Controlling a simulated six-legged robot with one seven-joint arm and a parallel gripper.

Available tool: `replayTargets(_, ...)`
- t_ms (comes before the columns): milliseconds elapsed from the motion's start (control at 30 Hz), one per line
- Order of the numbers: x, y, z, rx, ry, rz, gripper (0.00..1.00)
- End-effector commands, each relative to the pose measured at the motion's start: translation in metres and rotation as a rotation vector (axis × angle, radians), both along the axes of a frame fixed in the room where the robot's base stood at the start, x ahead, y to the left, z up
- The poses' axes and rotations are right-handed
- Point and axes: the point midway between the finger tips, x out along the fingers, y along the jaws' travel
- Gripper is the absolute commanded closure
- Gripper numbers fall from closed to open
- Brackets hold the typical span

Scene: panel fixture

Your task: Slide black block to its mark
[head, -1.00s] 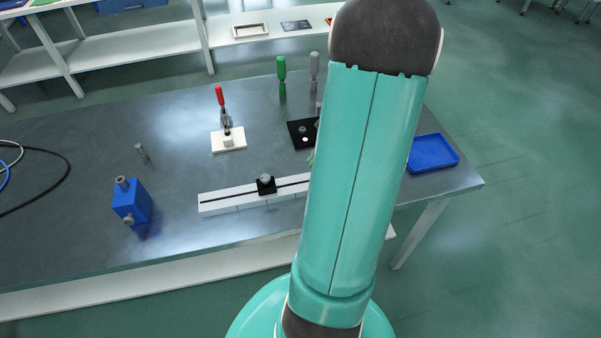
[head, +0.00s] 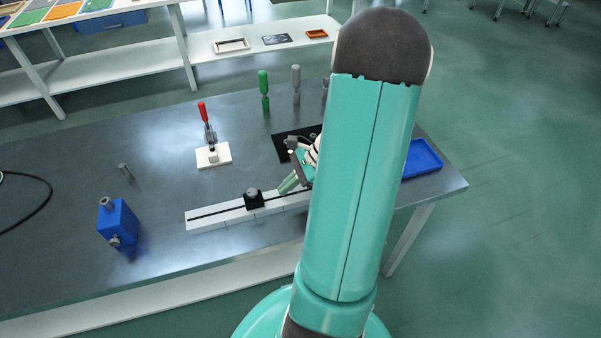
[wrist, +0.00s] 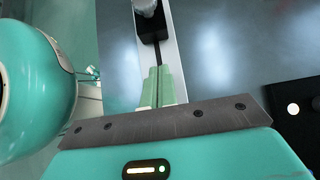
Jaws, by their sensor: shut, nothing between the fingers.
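The black block (head: 254,200), topped by a grey knob, sits on the slotted white rail (head: 212,216), left of my gripper. My gripper (head: 284,188) shows partly beside my arm, its green fingers low over the rail to the right of the block. In the wrist view, the shut fingers (wrist: 162,72) point along the rail's black slot toward the block (wrist: 152,27), with a gap between them. Nothing is held. Faint lines show on the rail's front face, but I cannot tell which is the mark. My arm hides the rail's right end.
A white plate with a red-handled clamp (head: 207,135) stands behind the rail. A black plate (head: 286,142) lies near my gripper. A blue box (head: 118,222) stands left, a blue tray (head: 423,159) right. Green (head: 264,90) and grey (head: 296,82) handles stand at the back.

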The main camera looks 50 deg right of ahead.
Motion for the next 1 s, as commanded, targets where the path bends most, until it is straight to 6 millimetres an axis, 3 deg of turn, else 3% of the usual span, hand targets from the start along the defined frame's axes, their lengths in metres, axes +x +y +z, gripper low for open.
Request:
replayTargets(133,0.013,0.019,-0.001,-0.001,-0.001,0.001,1.00)
replayTargets(300,0.021,0.030,-0.001,0.000,-0.001,-0.002,1.00)
replayTargets(1000,0.031,0.044,0.000,-0.001,-0.001,0.000,1.00)
